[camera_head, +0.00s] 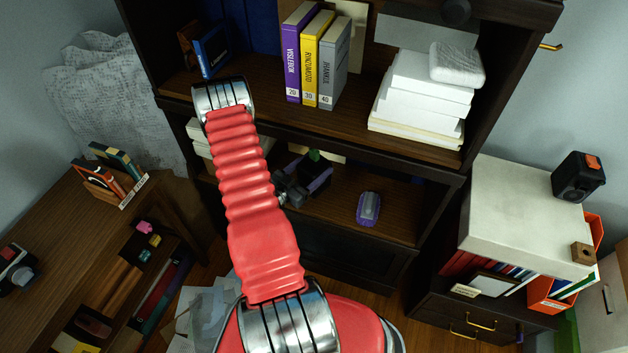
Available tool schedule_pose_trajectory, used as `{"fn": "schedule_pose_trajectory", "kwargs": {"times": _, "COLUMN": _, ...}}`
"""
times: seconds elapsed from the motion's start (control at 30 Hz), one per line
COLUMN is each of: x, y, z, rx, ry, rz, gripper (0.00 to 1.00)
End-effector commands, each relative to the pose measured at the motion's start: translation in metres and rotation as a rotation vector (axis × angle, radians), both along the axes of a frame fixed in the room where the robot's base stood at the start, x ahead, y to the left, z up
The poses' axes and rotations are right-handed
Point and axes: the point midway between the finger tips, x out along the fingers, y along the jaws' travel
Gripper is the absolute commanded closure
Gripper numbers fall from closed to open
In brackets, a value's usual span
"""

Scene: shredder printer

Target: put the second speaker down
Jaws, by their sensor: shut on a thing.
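My gripper (308,182) shows small beyond my red arm, in front of the middle shelf opening of the dark bookcase. It is shut on a small dark thing with a green patch on top, which looks like the second speaker (315,157). Much of it is hidden by the gripper, and I cannot tell whether it touches the shelf. Another black speaker (578,178) with an orange patch stands on the pale top of the right cabinet, near its back right corner.
A purple-grey object (368,208) lies on the bookcase's middle shelf (400,226), right of my gripper. Books (318,60) and a white paper stack (420,95) fill the shelf above. The pale cabinet top (510,215) is mostly clear, with a small wooden block (583,253) at its front right.

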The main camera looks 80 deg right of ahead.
Motion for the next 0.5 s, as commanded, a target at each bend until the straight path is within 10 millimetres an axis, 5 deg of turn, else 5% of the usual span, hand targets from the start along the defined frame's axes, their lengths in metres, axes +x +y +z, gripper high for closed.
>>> {"fn": "schedule_pose_trajectory", "kwargs": {"times": 0.2, "x": 0.000, "y": 0.000, "z": -0.020, "rx": -0.001, "ry": 0.000, "rz": 0.001, "gripper": 0.69}}
{"fn": "schedule_pose_trajectory", "kwargs": {"times": 0.5, "x": 0.001, "y": 0.000, "z": -0.021, "rx": -0.001, "ry": 0.000, "rz": 0.001, "gripper": 0.69}}
